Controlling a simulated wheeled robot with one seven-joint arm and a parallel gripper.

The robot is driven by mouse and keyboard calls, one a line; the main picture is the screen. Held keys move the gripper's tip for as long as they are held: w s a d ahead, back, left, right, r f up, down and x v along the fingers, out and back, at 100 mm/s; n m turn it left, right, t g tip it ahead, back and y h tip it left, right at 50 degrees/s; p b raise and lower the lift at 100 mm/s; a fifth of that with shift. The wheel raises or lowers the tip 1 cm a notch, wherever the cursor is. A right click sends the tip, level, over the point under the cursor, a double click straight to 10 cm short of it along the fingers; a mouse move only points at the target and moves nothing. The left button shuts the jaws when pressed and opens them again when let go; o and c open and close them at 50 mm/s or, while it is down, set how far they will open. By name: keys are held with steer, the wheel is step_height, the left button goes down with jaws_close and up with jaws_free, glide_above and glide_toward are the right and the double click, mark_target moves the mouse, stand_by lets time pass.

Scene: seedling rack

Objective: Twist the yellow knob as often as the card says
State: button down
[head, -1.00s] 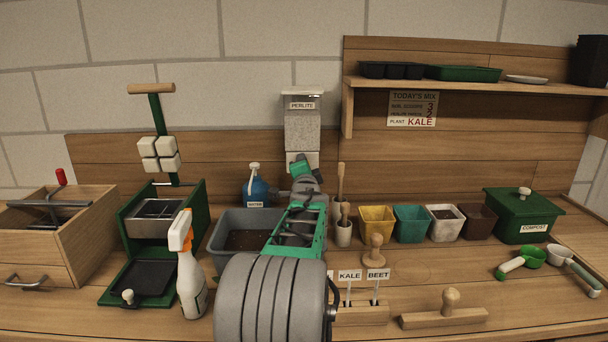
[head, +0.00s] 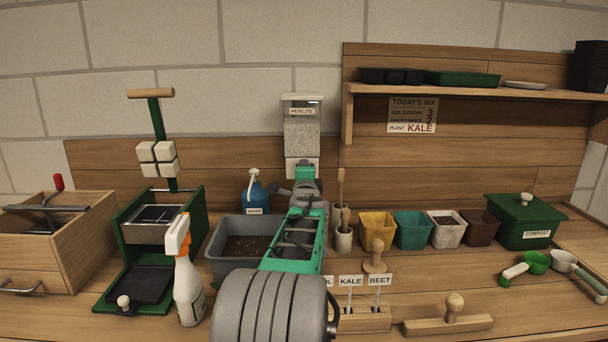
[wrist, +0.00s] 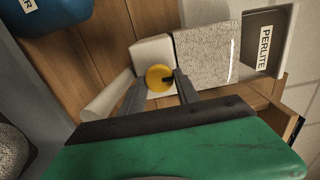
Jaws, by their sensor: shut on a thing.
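The yellow knob (wrist: 159,78) is round and sits on the white lower part of the perlite dispenser. In the wrist view my gripper (wrist: 160,86) has its two grey fingers on either side of the knob, shut on it. In the head view the dispenser (head: 301,130) stands against the back boards, labelled PERLITE, and my arm hides the knob. The card (head: 412,115) is on the back board under the shelf. It reads TODAY'S MIX, with lines that seem to be for soil scoops and perlite twists, and PLANT KALE. Its red numbers are too small to read surely.
A grey tub (head: 225,262) with dark soil stands below the dispenser. A blue water bottle (head: 256,193) stands close to its left, and a spray bottle (head: 187,280) is nearer. Wooden-handled tools in a pot (head: 343,240) and coloured pots stand to the right.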

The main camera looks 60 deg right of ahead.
steer(key=c, duration=0.9)
jaws_free()
steer(key=v, duration=0.7)
steer(key=shift+s+a, duration=0.15)
steer(key=shift+a, duration=0.25)
